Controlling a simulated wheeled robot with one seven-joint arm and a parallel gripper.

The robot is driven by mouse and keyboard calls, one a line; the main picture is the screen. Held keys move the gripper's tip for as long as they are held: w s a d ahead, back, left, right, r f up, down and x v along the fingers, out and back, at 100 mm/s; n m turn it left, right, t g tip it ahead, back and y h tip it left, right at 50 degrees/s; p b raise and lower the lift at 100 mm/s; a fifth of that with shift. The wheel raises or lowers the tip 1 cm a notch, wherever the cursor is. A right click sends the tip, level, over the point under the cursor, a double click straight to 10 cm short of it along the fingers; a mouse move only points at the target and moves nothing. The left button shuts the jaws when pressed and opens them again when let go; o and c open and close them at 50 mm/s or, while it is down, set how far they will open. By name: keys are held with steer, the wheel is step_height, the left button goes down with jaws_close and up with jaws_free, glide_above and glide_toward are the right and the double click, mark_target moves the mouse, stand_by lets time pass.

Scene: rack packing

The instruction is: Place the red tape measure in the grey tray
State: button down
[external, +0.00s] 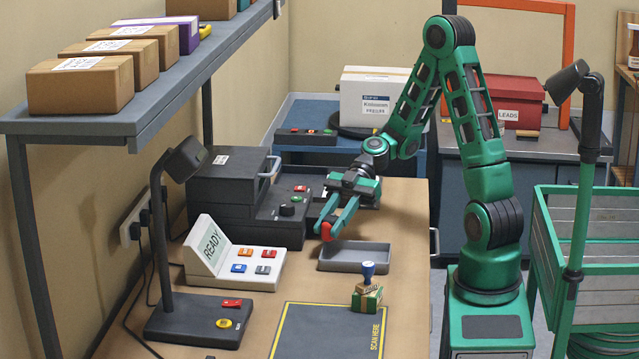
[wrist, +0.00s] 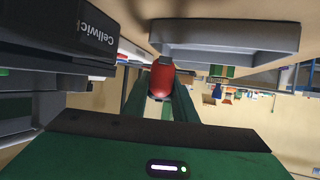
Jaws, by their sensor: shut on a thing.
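The red tape measure (external: 327,231) is between the fingertips of my gripper (external: 328,226) in the external view. It also shows in the wrist view (wrist: 161,79) as a rounded red thing held between the two green fingers. My gripper is shut on it and holds it above the table, just left of the grey tray. The grey tray (external: 354,267) lies on the table and looks empty. The tray also shows in the wrist view (wrist: 225,36), above and to the right of the tape measure. Part of the tape measure is hidden by the fingers.
A white READY panel (external: 212,258) with coloured buttons stands left of the tray. A black machine (external: 232,190) is behind it. A stamp (external: 367,285) on a green and wooden block stands in front of the tray. A lamp (external: 165,235) stands at front left.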

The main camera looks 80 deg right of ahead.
steer(key=shift+f, duration=0.6)
steer(key=c, duration=1.4)
jaws_free()
steer(key=shift+c, duration=0.2)
